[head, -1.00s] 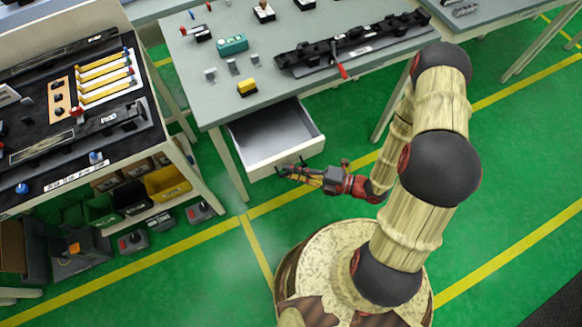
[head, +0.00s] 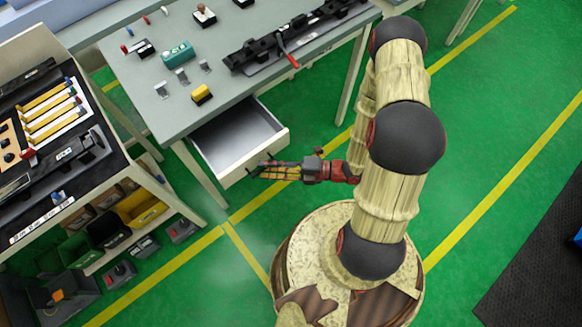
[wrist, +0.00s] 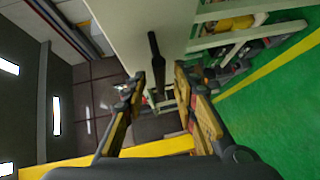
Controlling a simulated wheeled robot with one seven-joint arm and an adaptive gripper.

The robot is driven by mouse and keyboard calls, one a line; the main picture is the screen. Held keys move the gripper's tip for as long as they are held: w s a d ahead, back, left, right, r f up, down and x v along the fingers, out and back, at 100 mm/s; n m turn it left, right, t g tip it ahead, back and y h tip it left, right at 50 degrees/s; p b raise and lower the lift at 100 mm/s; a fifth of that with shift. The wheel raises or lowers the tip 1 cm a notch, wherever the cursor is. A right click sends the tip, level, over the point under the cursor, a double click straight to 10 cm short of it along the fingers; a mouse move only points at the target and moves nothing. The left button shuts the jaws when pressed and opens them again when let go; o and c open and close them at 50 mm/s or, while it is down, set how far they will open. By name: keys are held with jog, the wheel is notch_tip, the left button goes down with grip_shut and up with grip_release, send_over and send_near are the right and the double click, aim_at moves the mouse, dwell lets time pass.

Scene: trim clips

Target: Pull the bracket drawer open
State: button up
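The bracket drawer (head: 233,167) stands pulled out from under the grey table. Its white front faces my gripper and its grey inside looks empty. A dark handle is on the front and shows as a dark bar (wrist: 154,62) in the wrist view, against the pale drawer front (wrist: 118,28). My gripper (head: 258,168) is at the drawer front. In the wrist view its two yellow-and-black fingers (wrist: 158,85) are apart, one on each side of the bar's line, with gaps visible. Contact with the handle cannot be told.
The grey table (head: 150,90) carries a black rail fixture (head: 290,45), a teal box (head: 178,54) and a yellow block (head: 202,94). A shelved workbench with bins (head: 140,205) stands at left. Green floor is clear at right; a dark mat (head: 530,265) lies there.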

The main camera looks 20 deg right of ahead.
jog(key=v, duration=1)
jog(key=shift+s, duration=0.1)
dwell(0.5)
